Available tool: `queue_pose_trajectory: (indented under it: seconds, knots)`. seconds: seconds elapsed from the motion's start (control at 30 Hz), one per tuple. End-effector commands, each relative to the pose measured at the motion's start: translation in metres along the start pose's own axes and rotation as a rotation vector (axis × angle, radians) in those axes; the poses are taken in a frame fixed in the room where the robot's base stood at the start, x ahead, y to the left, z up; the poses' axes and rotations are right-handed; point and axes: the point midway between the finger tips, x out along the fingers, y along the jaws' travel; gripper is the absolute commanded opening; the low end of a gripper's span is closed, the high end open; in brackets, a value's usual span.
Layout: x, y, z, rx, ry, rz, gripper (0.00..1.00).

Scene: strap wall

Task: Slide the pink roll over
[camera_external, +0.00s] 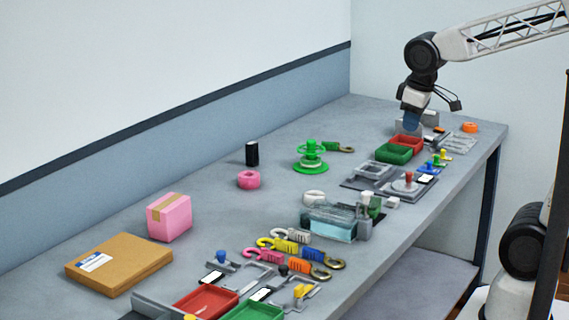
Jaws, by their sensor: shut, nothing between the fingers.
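The pink roll (249,180) lies flat on the grey table, left of the middle, just in front of a black cylinder. Its centre hole faces up. My gripper (411,124) is far to the right of the roll, low above the red and green trays at the far end of the table. It is shut and holds nothing. Its fingertips are small and partly hard to make out against the things behind them.
The black cylinder (252,153) stands close behind the roll. A green spool (311,160) is to its right and a pink box (169,217) to its left. A clear bin (333,222) and colored carabiners (285,246) are in front. Bare table surrounds the roll's front left.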

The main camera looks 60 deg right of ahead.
Motion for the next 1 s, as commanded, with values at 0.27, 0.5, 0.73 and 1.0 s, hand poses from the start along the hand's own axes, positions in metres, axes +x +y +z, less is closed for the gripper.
queue_pose_trajectory:
  seconds: [0.27, 0.5, 0.73, 1.0]
  knots:
    - [0.01, 0.007, -0.069, -0.181, -0.034, 0.009, 0.0]
    - [0.026, 0.011, -0.127, -0.338, -0.063, 0.012, 0.0]
    - [0.049, 0.013, -0.181, -0.49, -0.092, 0.013, 0.0]
    - [0.084, 0.014, -0.244, -0.668, -0.124, 0.009, 0.0]
